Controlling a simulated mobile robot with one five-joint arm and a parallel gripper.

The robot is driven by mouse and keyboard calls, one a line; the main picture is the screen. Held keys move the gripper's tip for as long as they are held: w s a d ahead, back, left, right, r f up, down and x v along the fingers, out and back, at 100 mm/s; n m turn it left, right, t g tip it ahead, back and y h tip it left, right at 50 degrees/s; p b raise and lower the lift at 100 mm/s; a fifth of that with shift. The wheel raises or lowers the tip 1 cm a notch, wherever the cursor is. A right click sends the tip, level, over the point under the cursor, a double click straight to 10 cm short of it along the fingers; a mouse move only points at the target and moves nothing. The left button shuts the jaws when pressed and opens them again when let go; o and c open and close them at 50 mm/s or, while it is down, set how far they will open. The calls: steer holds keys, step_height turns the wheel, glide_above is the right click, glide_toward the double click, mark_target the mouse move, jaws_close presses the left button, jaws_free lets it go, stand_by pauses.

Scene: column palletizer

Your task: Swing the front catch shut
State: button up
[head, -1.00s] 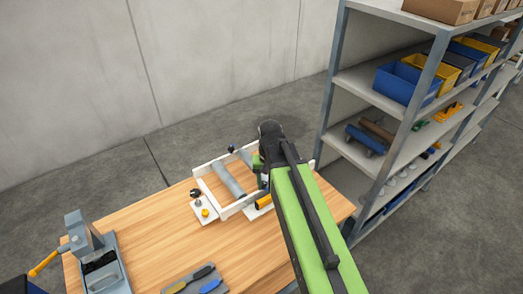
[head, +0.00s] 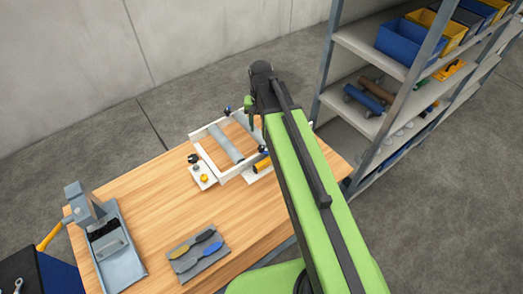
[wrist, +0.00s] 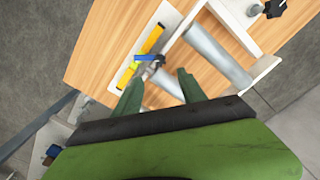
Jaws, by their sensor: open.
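A white frame (head: 236,177) stands on the wooden table in the head view. A yellow bar (head: 262,165) lies on a white plate at its right side, with a dark knob beside it. In the wrist view the yellow bar (wrist: 155,39) sits on a white plate (wrist: 166,18), with a blue piece (wrist: 153,57) across its near part. I cannot tell for certain which part is the front catch. My gripper (wrist: 158,90) is open and empty, its green fingers apart above the frame, near the blue piece. In the head view my arm partly hides the frame's right end.
Grey rollers (wrist: 215,52) lie across the frame. A white plate with a black knob (head: 194,158) and a yellow knob (head: 204,177) stands at its left corner. A tool mat (head: 198,252) and a grey fixture (head: 118,257) are nearer on the table. A shelf rack (head: 368,122) stands right.

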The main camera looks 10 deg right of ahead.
mark_target(261, 147)
step_height(261, 147, down, 12)
steer(key=b, duration=1)
steer(key=shift+r, duration=0.35)
jaws_close()
